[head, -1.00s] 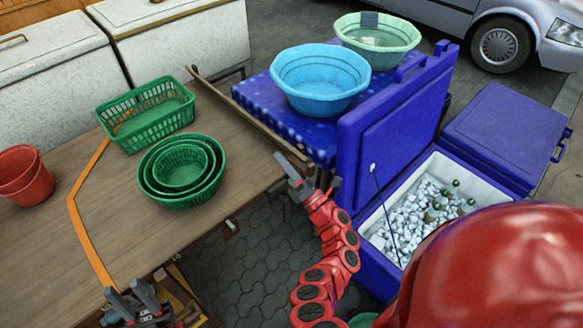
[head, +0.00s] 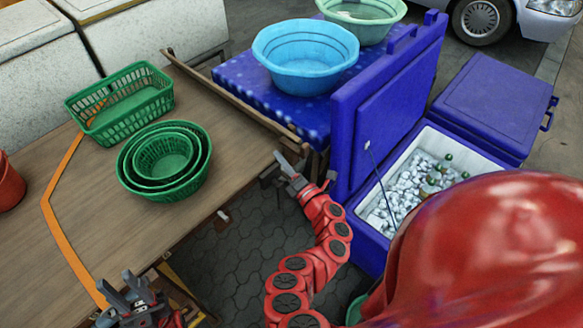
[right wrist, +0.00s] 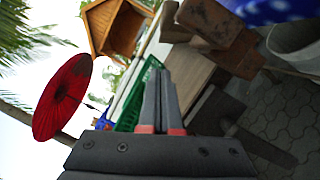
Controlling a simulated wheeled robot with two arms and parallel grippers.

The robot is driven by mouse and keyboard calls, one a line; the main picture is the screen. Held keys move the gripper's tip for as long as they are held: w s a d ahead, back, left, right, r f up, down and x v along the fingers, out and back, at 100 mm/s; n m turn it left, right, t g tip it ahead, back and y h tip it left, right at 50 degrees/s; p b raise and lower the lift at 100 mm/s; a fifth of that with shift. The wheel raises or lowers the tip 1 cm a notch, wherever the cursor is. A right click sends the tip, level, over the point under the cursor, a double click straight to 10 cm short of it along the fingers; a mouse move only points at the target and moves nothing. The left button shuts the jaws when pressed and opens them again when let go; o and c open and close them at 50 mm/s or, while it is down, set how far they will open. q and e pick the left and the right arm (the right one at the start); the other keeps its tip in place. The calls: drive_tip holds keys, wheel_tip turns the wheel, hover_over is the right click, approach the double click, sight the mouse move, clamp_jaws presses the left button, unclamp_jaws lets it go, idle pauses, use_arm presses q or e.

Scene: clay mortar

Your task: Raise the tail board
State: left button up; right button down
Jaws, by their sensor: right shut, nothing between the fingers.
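A long, narrow wooden board (head: 232,104) runs along the right end of the brown wooden bed (head: 75,225); I cannot tell for sure that it is the tail board. My right gripper (head: 284,165) is shut and empty near the board's near end, beside the bed's corner; I cannot tell whether it touches. In the right wrist view its fingers (right wrist: 158,98) are together, with brown wooden blocks (right wrist: 215,35) above and right of them. My left gripper (head: 124,290) is over the bed's near edge at the bottom left, its fingers apart with nothing seen between them.
Green round baskets (head: 165,160) and a green rectangular basket (head: 120,102) sit on the bed. A blue basin (head: 305,57) stands on a blue-covered table beyond the board. An open blue cooler (head: 385,105) is close on the right of my right arm. Paving (head: 245,245) shows below.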

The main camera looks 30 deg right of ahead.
drive_tip(key=shift+w+d+r+p, duration=0.25)
drive_tip(key=shift+w+d+r, duration=0.2)
drive_tip(key=shift+w+d, duration=0.4)
drive_tip(key=shift+w+d+r+p, duration=0.25)
drive_tip(key=shift+w+d+r, duration=0.2)
drive_tip(key=shift+w+d, duration=0.35)
drive_tip(key=shift+w+d+r, duration=0.15)
drive_tip(key=shift+d+r, duration=0.2)
drive_tip(key=shift+d, duration=0.1)
